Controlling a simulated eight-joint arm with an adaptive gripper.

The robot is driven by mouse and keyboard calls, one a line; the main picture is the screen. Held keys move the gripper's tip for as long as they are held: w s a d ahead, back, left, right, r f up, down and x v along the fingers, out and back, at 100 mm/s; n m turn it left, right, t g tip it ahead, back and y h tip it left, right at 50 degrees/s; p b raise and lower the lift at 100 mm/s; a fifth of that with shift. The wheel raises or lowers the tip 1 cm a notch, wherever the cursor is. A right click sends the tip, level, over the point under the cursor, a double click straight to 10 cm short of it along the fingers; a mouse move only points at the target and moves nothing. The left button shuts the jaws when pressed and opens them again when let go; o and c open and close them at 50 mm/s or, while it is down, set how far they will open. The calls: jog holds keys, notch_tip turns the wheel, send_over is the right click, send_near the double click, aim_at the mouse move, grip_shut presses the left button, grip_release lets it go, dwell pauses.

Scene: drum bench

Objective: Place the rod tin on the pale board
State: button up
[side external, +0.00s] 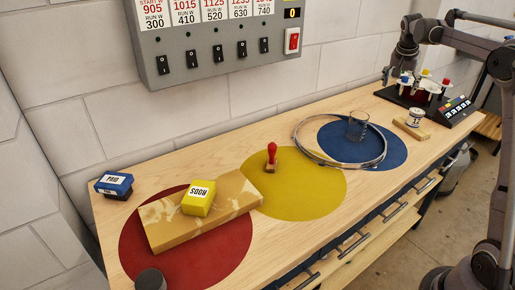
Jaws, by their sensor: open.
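A small white tin (416,116) with a dark "12" on its label, which I take as the rod tin, stands upright at the right end of the bench. It appears to rest on the small pale board (403,128), whose front part shows bare. My gripper (392,72) is open at the upper right, above and behind the tin and apart from it. Its fingers are small and partly hidden, and I see nothing held in it.
A red-handled stamp (271,155), marbled slab (160,233), yellow block (199,197) and blue stamp (114,185) are farther left.

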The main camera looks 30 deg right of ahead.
jog(key=s+a+r+n+t, duration=0.1)
jog(key=a+n, duration=0.1)
jog(key=a, duration=0.6)
jog(key=s+a+r+n+t+y, duration=0.1)
jog(key=a+n, duration=0.2)
jog(key=a, duration=0.5)
jog(key=s+a+r+n+t, duration=0.1)
jog(key=s+a+n, duration=0.1)
jog(key=a, duration=0.6)
jog(key=s+a+f+n+t+y, duration=0.1)
jog(key=s+a+f+n, duration=0.3)
jog(key=a, duration=0.5)
jog(key=s+a+f+n+t+y, duration=0.1)
jog(key=s+a+f+n+y, duration=0.1)
jog(key=s+a+f, duration=0.3)
jog(key=s+a+n, duration=0.1)
jog(key=s+a, duration=0.3)
jog(key=shift+f+n+t, duration=0.4)
